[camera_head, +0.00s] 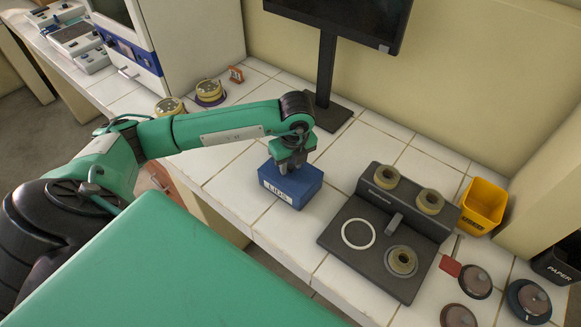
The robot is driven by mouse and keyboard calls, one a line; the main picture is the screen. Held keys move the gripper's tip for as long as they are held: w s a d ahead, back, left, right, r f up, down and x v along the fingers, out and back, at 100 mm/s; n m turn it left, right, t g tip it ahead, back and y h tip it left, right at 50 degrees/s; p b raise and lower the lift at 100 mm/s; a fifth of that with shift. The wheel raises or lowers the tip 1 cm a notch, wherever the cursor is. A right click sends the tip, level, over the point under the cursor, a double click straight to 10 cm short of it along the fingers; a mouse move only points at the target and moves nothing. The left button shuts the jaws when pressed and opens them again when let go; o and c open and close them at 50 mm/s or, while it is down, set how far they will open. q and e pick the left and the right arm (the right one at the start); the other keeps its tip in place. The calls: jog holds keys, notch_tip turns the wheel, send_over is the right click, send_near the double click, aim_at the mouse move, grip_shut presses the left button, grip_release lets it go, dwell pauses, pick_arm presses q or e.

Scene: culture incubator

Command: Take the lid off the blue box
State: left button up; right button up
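The blue box (304,188) stands on the white tiled counter, with a white label on its front. My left gripper (289,167) points down at the middle of the box's top and looks to be at or just above it. The gripper hides the middle of the top, so any handle there is hidden. I cannot tell whether the fingers are open or shut, or whether they touch the lid. My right gripper is not in view.
A dark device (337,262) with several tan ring-shaped pieces stands right of the box. A yellow bin (484,205) and several brown round lids (475,281) are further right. A monitor stand (327,75) rises behind. Bare tiles (237,185) lie left of the box.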

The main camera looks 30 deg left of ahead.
pick_arm(q)
grip_shut()
jog(key=shift+r, duration=0.2)
